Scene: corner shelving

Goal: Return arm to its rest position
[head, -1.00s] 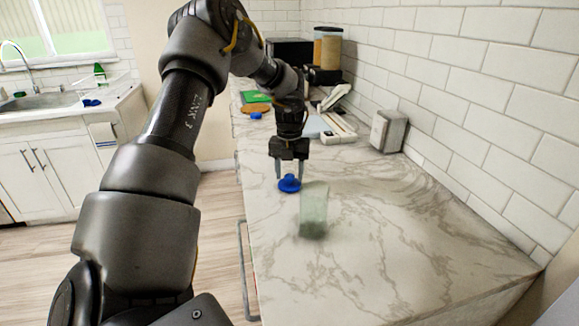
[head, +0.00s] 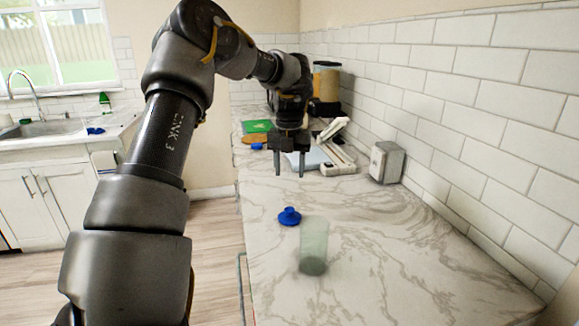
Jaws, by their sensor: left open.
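My left gripper (head: 290,170) hangs open and empty above the marble counter (head: 400,250), its fingers pointing down. A small blue lid-like object (head: 289,216) lies on the counter in front of and below the gripper, apart from the fingers. A translucent greenish cup (head: 313,247) stands close by, nearer to me and a little right of the blue object. My left arm fills the left middle of the head view. My right gripper does not show.
A grey box-like item (head: 386,162) stands by the tiled wall. A white-and-beige appliance (head: 336,150), a green item (head: 257,126) and an amber-filled container (head: 326,80) are further back. A sink (head: 45,128) is at the far left. The front counter is mostly clear.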

